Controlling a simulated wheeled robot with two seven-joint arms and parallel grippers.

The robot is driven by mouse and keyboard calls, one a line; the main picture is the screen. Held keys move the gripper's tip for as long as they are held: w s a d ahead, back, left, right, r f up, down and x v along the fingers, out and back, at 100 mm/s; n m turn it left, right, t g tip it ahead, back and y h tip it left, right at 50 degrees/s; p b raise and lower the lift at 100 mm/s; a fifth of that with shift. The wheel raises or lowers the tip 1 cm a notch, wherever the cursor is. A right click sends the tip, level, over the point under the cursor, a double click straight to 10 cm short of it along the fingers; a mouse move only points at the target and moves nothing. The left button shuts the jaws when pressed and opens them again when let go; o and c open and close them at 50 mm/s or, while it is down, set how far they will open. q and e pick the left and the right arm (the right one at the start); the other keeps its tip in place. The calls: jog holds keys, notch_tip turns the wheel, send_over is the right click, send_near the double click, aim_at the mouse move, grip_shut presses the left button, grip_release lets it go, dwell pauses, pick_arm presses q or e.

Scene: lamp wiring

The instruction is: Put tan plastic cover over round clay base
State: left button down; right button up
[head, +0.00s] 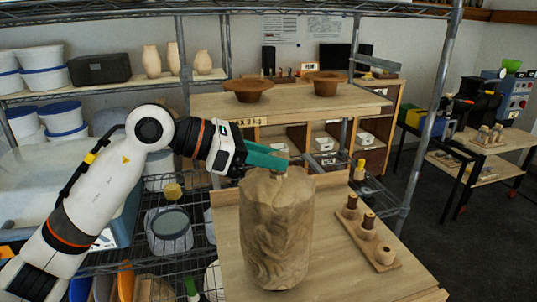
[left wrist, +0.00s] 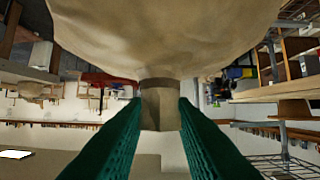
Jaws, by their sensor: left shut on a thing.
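The tan plastic cover (head: 275,235) is a tall, wrinkled, bag-like shape at the middle of the wooden table. My left gripper (head: 283,160), with green fingers, is at its top and shut on the short knot there. In the left wrist view the cover (left wrist: 170,35) fills the upper part, and its knot (left wrist: 160,108) sits between the two green fingers (left wrist: 160,120). The round clay base is not visible; the cover hides whatever is inside or behind it. I cannot tell whether the cover's lower edge touches the table. My right gripper is not in view.
A wooden board (head: 384,262) with small clay pieces lies right of the cover. The table (head: 345,282) is clear in front of the board. A metal rack post (head: 428,115) stands behind right. Two brown bowls (head: 248,90) sit on the bench behind.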

aim_at(268, 183)
pick_arm(q)
jog(key=shift+f+b, duration=1.65)
jog(key=shift+f, duration=0.6)
jog(key=shift+f+b, duration=0.3)
jog(key=shift+f, duration=0.05)
jog(key=c, duration=1.1)
grip_release()
